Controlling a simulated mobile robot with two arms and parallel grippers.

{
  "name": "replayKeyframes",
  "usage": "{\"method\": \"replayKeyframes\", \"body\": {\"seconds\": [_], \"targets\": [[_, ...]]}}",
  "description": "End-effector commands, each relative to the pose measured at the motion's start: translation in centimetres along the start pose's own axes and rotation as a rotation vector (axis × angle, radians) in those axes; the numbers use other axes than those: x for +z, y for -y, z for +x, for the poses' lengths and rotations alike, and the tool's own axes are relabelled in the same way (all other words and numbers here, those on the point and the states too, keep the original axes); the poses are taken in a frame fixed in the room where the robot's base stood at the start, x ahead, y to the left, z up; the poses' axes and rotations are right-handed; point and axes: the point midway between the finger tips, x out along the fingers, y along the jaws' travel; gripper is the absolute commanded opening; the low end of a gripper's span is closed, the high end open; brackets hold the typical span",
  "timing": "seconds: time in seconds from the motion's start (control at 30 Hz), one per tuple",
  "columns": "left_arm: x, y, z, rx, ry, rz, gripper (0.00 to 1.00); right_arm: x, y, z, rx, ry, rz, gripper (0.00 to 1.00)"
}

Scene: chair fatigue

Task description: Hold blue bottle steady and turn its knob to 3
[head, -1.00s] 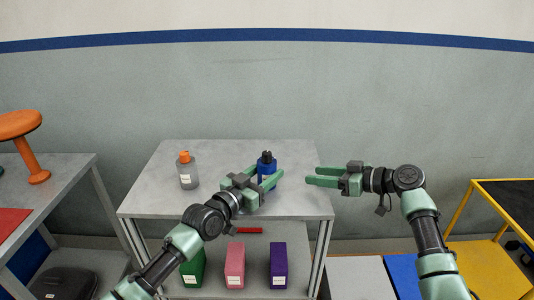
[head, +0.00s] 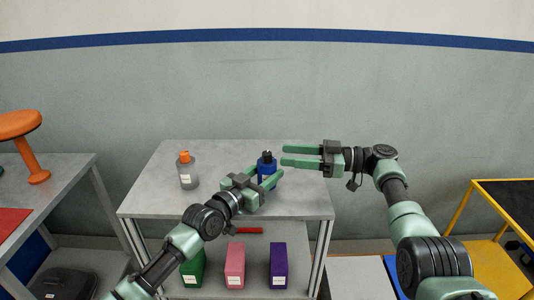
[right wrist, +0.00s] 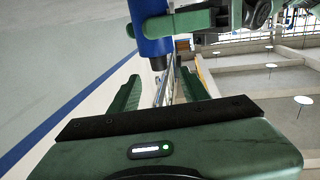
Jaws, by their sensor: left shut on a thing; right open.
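The blue bottle (head: 268,169) stands upright near the right side of the grey table, with a dark knob (head: 266,155) on top. My left gripper (head: 266,174) is shut on the bottle's body, one finger on each side. My right gripper (head: 284,155) is open, just right of the bottle at about knob height. In the right wrist view, the blue bottle (right wrist: 151,26) and its dark knob (right wrist: 158,63) lie ahead of my open right fingers (right wrist: 158,77). A green left-gripper finger (right wrist: 186,21) shows beside the bottle. Any marks on the knob are too small to read.
A grey bottle with an orange cap (head: 187,172) stands at the table's left. The grey tabletop (head: 220,153) is otherwise clear. Green, pink and purple boxes (head: 278,264) stand on the shelf below. An orange stool (head: 30,145) is on the left table.

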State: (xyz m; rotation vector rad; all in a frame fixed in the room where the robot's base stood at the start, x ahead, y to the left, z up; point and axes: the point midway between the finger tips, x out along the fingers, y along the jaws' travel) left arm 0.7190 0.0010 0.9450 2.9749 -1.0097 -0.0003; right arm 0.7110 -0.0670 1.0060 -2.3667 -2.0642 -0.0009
Motion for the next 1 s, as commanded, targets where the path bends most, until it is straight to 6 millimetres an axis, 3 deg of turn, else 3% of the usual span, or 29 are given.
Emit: {"method": "replayKeyframes", "body": {"seconds": [0.1, 0.3, 0.5, 0.77, 0.93, 1.0], "targets": [[0.0, 0.0, 0.0, 0.0, 0.001, 0.0, 0.0, -0.1, 0.0, 2.6, -0.002, 0.0, 0.001, 0.46], [0.0, 0.0, 0.0, 0.0, 0.001, 0.0, 0.0, -0.1, 0.0, 5.5, -0.001, -0.001, 0.002, 0.46], [0.0, 0.0, 0.0, 0.0, 0.001, 0.0, 0.0, 0.0, 0.0, 6.7, 0.0, 0.001, 0.0, 0.46], [0.0, 0.0, 0.0, 0.0, 0.001, 0.0, 0.0, 0.0, 0.0, 6.8, 0.001, 0.001, 0.001, 0.46], [0.0, 0.0, 0.0, 0.0, 0.001, 0.0, 0.0, 0.0, 0.0, 6.7, 0.001, 0.001, 0.001, 0.0], [0.0, 0.0, 0.0, 0.0, 0.001, 0.0, 0.0, 0.0, 0.0, 6.7, 0.001, 0.001, 0.001, 0.0]]}}
